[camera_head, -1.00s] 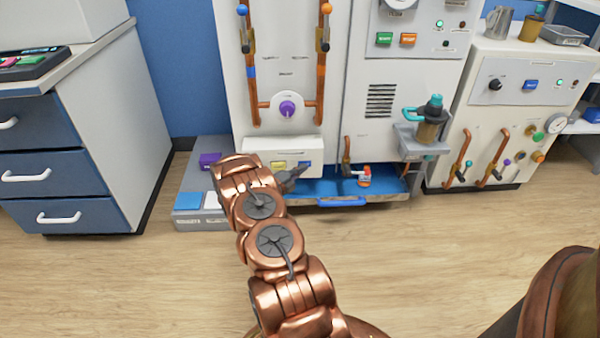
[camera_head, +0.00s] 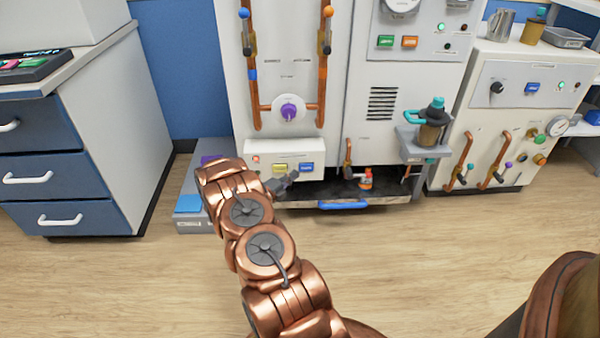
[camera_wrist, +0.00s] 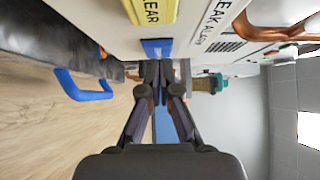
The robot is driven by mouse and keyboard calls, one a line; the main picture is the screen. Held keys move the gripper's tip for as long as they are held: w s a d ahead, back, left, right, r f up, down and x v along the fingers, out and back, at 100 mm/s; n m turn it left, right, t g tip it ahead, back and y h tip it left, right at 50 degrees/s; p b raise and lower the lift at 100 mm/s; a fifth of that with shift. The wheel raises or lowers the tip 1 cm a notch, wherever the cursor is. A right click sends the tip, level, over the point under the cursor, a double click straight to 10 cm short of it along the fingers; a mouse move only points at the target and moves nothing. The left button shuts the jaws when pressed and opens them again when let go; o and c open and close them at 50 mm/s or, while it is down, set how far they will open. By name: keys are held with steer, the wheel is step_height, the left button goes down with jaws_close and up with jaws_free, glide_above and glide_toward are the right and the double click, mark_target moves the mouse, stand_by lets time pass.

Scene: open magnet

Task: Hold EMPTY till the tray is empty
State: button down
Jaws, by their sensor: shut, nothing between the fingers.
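The blue button (camera_head: 307,167) sits beside the yellow button (camera_head: 280,168) on the white panel above the tray; its label is too small to read. In the wrist view the yellow button (camera_wrist: 150,12) shows letters ending in "LEAR", and the blue button (camera_wrist: 157,48) lies right at my fingertips. My gripper (camera_head: 294,177) is shut and empty, just below and left of the blue button; I cannot tell whether it touches. The tray (camera_head: 325,194) with a blue handle (camera_head: 343,205) looks dark inside, with no blue liquid visible. My gripper also shows in the wrist view (camera_wrist: 158,65).
A small orange-and-white valve or bottle (camera_head: 366,179) stands at the tray below a copper pipe. A grey shelf with a bottle (camera_head: 430,130) juts out at right. A drawer cabinet (camera_head: 70,180) stands at left. The floor in front is clear.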

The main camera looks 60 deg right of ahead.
steer(key=shift+a+f, duration=0.2)
steer(key=shift+a, duration=1.5)
